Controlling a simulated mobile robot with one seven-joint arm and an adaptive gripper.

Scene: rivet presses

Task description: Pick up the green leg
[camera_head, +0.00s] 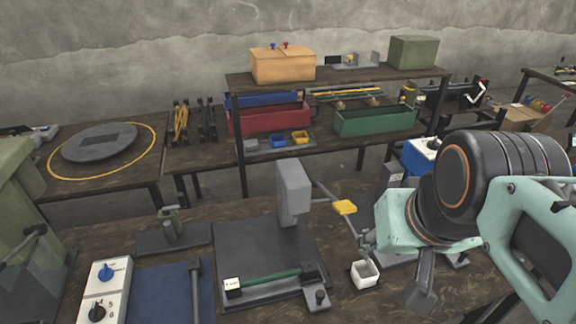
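The green leg (272,279) is a thin dark green rod. It lies nearly level across the front of the grey press base (262,247), below the upright press head (293,192). A small white block (232,285) is at its left end, and its right end meets a dark grey fixture. My gripper (390,272) is to the right of the leg and apart from it. Its fingers look spread, with nothing seen held between them, though my wrist hides part of it.
A yellow-tipped lever (344,207) sticks out between the press head and my gripper. A small white square cup (365,273) stands near my fingers. A control box with knobs (104,291) and a blue plate (172,293) are at left. A shelf with bins stands behind.

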